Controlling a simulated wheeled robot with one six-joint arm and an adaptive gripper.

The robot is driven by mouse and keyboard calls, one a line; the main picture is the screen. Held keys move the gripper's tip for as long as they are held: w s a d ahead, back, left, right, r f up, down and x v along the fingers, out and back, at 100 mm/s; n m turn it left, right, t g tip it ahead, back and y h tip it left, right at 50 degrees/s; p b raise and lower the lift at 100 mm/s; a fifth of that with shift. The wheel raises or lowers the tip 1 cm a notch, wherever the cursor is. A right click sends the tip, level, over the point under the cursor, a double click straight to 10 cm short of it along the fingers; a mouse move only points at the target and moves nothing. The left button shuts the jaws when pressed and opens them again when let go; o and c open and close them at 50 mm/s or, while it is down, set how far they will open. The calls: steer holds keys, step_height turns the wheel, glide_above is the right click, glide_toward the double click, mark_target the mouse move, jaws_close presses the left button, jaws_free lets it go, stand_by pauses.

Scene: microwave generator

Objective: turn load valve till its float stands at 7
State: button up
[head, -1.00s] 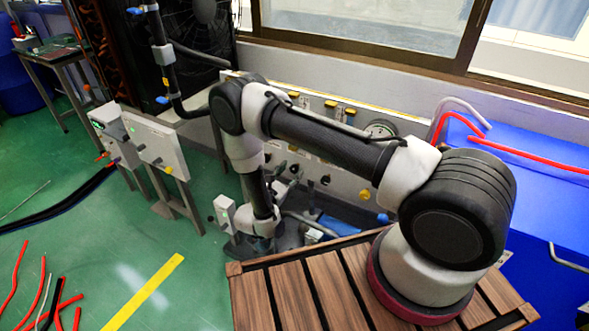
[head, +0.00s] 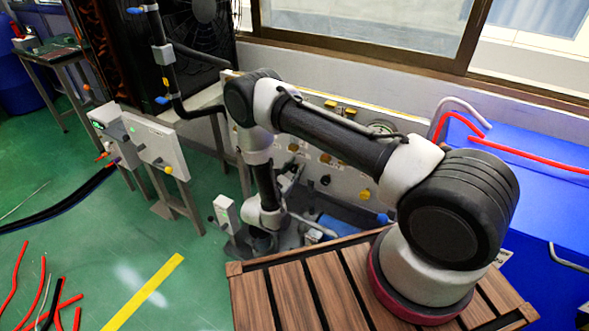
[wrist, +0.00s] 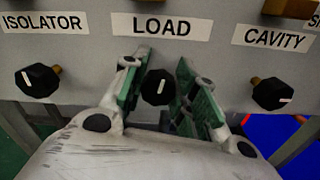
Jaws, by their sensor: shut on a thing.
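The load valve is a black knob (wrist: 159,87) with a white pointer line, under the LOAD label (wrist: 161,27) in the wrist view. The line stands nearly upright, its top leaning slightly right. My gripper (wrist: 160,86) has its green-padded fingers on either side of this knob and is shut on it. The float and scale of the load valve are not in the wrist view, so the reading cannot be told. In the head view my arm covers part of the panel (head: 347,180), and the load knob cannot be made out there.
The isolator knob (wrist: 38,80) is to the left of my gripper and the cavity knob (wrist: 272,93) to the right, both clear of the fingers. A blue cabinet (head: 545,200) stands right of the panel. Cut hoses (head: 60,300) lie on the green floor.

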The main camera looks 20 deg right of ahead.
steer(key=shift+n, duration=0.3)
steer(key=n, duration=0.4)
steer(key=shift+a, duration=0.1)
steer(key=shift+w+n, duration=0.15)
steer(key=shift+n, duration=1.95)
steer(key=shift+a, duration=0.1)
steer(key=o, duration=1)
steer(key=v, duration=1.2)
